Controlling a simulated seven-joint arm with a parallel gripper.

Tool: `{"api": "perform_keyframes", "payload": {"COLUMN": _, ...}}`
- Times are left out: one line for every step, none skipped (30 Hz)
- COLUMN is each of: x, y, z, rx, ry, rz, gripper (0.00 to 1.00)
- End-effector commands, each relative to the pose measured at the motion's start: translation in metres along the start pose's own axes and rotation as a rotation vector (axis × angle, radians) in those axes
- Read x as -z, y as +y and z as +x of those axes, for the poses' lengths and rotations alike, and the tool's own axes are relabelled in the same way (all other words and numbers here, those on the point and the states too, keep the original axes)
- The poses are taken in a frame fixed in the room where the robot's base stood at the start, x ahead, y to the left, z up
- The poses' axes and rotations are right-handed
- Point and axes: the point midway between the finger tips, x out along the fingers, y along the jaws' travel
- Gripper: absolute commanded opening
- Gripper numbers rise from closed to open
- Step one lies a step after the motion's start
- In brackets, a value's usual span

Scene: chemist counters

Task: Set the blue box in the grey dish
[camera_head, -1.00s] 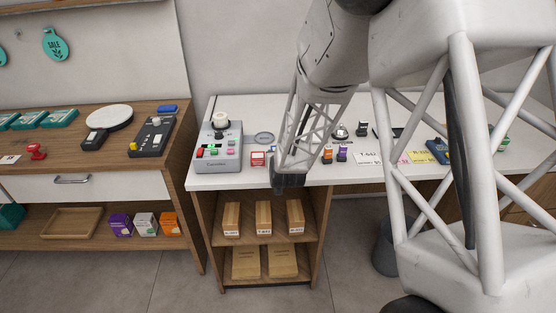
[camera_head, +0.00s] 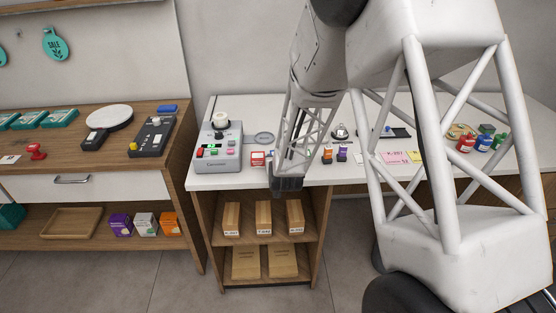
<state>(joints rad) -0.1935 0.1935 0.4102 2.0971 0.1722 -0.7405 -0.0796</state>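A round, flat grey dish (camera_head: 263,138) lies on the white counter, just right of the grey keypad machine. No clear blue box shows on the white counter; the part where a dark blue box lay earlier is behind my arm's white frame. My gripper (camera_head: 287,186) points down by the counter's front edge, right of and nearer than the dish. Its fingers are dark and small, and their opening is unclear.
Red, blue and green jars (camera_head: 484,140) show through my arm's frame.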

Motion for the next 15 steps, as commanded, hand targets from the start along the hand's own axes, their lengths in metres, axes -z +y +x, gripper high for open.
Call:
{"api": "perform_keyframes", "payload": {"x": -0.0002, "y": -0.0001, "z": 0.0004, "rx": 0.0, "ry": 0.001, "rz": 0.0, "gripper": 0.28}}
{"api": "perform_keyframes", "payload": {"x": -0.0003, "y": -0.0001, "z": 0.0004, "rx": 0.0, "ry": 0.001, "rz": 0.0, "gripper": 0.28}}
{"api": "perform_keyframes", "payload": {"x": -0.0002, "y": -0.0001, "z": 0.0004, "rx": 0.0, "ry": 0.001, "rz": 0.0, "gripper": 0.28}}
{"api": "perform_keyframes", "payload": {"x": -0.0001, "y": -0.0001, "z": 0.0003, "rx": 0.0, "ry": 0.001, "rz": 0.0, "gripper": 0.28}}
{"api": "perform_keyframes", "payload": {"x": -0.0001, "y": -0.0001, "z": 0.0003, "rx": 0.0, "ry": 0.001, "rz": 0.0, "gripper": 0.28}}
{"api": "perform_keyframes", "payload": {"x": -0.0001, "y": -0.0001, "z": 0.0003, "rx": 0.0, "ry": 0.001, "rz": 0.0, "gripper": 0.28}}
{"api": "perform_keyframes", "payload": {"x": -0.0001, "y": -0.0001, "z": 0.0003, "rx": 0.0, "ry": 0.001, "rz": 0.0, "gripper": 0.28}}
{"api": "perform_keyframes", "payload": {"x": -0.0002, "y": -0.0001, "z": 0.0003, "rx": 0.0, "ry": 0.001, "rz": 0.0, "gripper": 0.28}}
{"api": "perform_keyframes", "payload": {"x": -0.0004, "y": -0.0001, "z": 0.0004, "rx": 0.0, "ry": 0.001, "rz": 0.0, "gripper": 0.28}}
{"api": "perform_keyframes", "payload": {"x": -0.0008, "y": -0.0001, "z": 0.0006, "rx": 0.0, "ry": 0.001, "rz": 0.0, "gripper": 0.28}}
{"api": "perform_keyframes", "payload": {"x": -0.0013, "y": -0.0001, "z": 0.0008, "rx": 0.0, "ry": 0.001, "rz": 0.0, "gripper": 0.28}}
{"api": "perform_keyframes", "payload": {"x": -0.0021, "y": -0.0001, "z": 0.0011, "rx": 0.0, "ry": 0.001, "rz": 0.0, "gripper": 0.28}}
{"api": "perform_keyframes", "payload": {"x": -0.0027, "y": -0.0001, "z": 0.0014, "rx": 0.0, "ry": 0.001, "rz": 0.0, "gripper": 0.28}}
{"api": "perform_keyframes", "payload": {"x": -0.0032, "y": -0.0001, "z": 0.0016, "rx": 0.0, "ry": 0.001, "rz": 0.0, "gripper": 0.28}}
{"api": "perform_keyframes", "payload": {"x": -0.0039, "y": -0.0001, "z": 0.002, "rx": 0.0, "ry": 0.002, "rz": 0.0, "gripper": 0.28}}
